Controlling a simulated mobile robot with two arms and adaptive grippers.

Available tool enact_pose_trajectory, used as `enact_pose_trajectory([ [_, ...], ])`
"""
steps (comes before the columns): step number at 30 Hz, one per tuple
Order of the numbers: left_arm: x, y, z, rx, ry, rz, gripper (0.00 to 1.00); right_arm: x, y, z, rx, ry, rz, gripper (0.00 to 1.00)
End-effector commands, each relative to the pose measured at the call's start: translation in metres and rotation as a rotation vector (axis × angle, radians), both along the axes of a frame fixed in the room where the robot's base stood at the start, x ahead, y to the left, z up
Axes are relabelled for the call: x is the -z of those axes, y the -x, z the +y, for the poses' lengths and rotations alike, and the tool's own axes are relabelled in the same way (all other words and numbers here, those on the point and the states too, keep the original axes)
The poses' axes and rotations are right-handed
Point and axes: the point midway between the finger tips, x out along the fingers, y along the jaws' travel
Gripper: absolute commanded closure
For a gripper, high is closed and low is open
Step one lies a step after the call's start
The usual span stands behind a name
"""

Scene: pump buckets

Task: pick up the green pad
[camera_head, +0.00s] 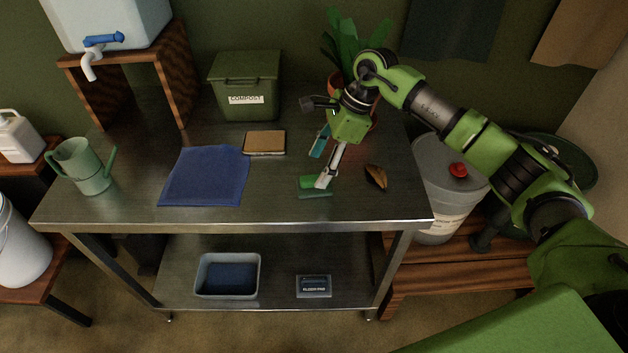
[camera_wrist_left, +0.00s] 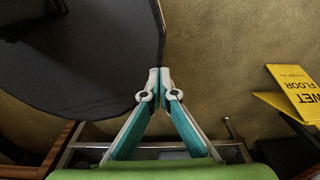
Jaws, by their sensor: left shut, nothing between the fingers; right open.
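The green pad (camera_head: 308,182) lies on the steel table near its front edge, right of the blue cloth. My right gripper (camera_head: 321,168) comes down over it from above and is open. One pale fingertip overlaps the right part of the pad; I cannot tell if it touches. The other, teal-sided finger stands further back, left of the wrist. My left gripper (camera_wrist_left: 160,76) shows in the left wrist view, its fingertips together and empty, above the floor. The pad is not in that view.
On the table (camera_head: 270,213) are a blue cloth (camera_head: 206,175), a brown-topped block (camera_head: 264,142), a compost bin (camera_head: 246,88), a watering can (camera_head: 84,167), a potted plant (camera_head: 337,48) and a brown item (camera_head: 376,176). A yellow wet-floor sign (camera_wrist_left: 294,92) stands near my left gripper.

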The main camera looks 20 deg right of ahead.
Motion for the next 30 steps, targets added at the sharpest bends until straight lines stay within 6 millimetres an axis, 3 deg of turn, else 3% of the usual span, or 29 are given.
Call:
enact_pose_trajectory([
  [3,-0.011,-0.028,-0.002,0.001,0.005,-0.040,1.00,0.008,0.001,0.003,0.001,-0.002,0.005,0.39],
  [6,-0.024,-0.039,-0.004,0.001,0.006,-0.057,1.00,0.022,0.001,0.006,0.000,-0.002,0.006,0.39],
  [12,-0.030,-0.030,-0.003,0.001,0.005,-0.044,1.00,0.047,-0.001,0.014,0.001,-0.001,0.002,0.39],
  [20,-0.028,-0.015,-0.002,0.001,0.004,-0.022,1.00,0.051,-0.002,0.015,0.001,-0.001,0.000,0.39],
  [25,-0.028,-0.016,-0.002,0.001,0.004,-0.023,1.00,0.051,-0.002,0.015,0.001,-0.001,0.001,0.80],
  [30,-0.028,-0.017,-0.002,0.001,0.004,-0.025,1.00,0.051,-0.002,0.015,0.001,-0.001,0.001,0.80],
])
